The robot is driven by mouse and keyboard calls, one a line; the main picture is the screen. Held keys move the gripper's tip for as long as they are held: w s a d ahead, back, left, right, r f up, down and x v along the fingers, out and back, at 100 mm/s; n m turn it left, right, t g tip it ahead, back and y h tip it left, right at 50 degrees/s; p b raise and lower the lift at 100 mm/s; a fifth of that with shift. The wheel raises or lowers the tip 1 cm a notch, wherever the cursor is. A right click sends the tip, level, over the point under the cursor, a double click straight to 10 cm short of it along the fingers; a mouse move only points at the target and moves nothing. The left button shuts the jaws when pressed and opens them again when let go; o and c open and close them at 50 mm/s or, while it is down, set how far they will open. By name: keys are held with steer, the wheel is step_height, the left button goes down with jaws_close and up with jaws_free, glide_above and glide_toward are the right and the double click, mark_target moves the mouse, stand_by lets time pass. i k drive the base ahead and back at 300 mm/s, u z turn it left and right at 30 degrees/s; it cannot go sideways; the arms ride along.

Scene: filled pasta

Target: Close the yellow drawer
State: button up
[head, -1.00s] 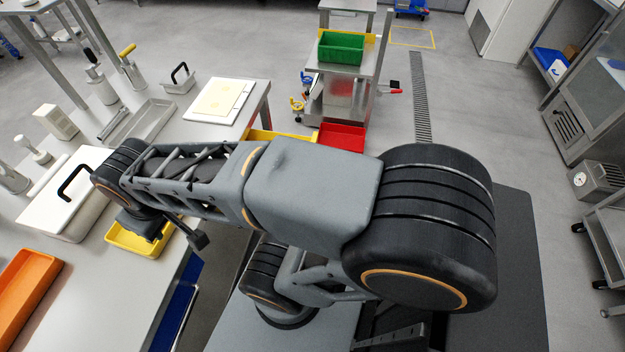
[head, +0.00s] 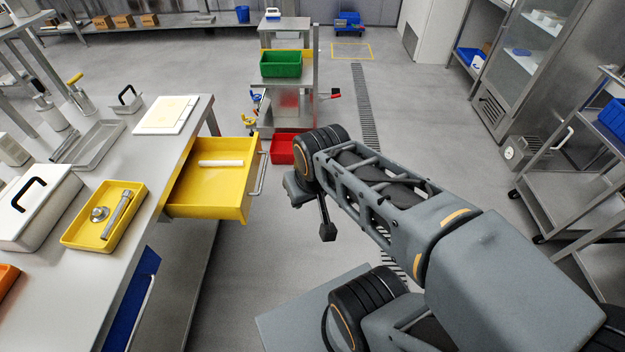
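The yellow drawer (head: 208,210) stands pulled out from the right side of the steel worktable. A metal bar handle (head: 260,172) is on its front, which faces right. A white roll-shaped object (head: 220,163) lies inside the drawer. My gripper (head: 327,232) hangs at the end of my arm, to the right of the drawer handle and apart from it in the picture. Only a dark finger part shows below the wrist, so its opening cannot be made out. I see nothing held in it.
On the worktable (head: 120,270) are a yellow tray (head: 68,236) with metal items, a white lidded box (head: 38,215) and a cutting board (head: 166,114). A red bin (head: 283,148) and a cart with a green bin (head: 281,64) stand beyond the drawer. Open floor lies right of the drawer.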

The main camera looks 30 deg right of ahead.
mark_target(213, 193)
steer(key=z, duration=0.4)
steer(key=i, duration=1.15)
steer(key=u, duration=0.9)
steer(key=k, duration=1)
steer(key=u, duration=0.7)
steer(key=i, duration=0.7)
steer(key=z, duration=0.5)
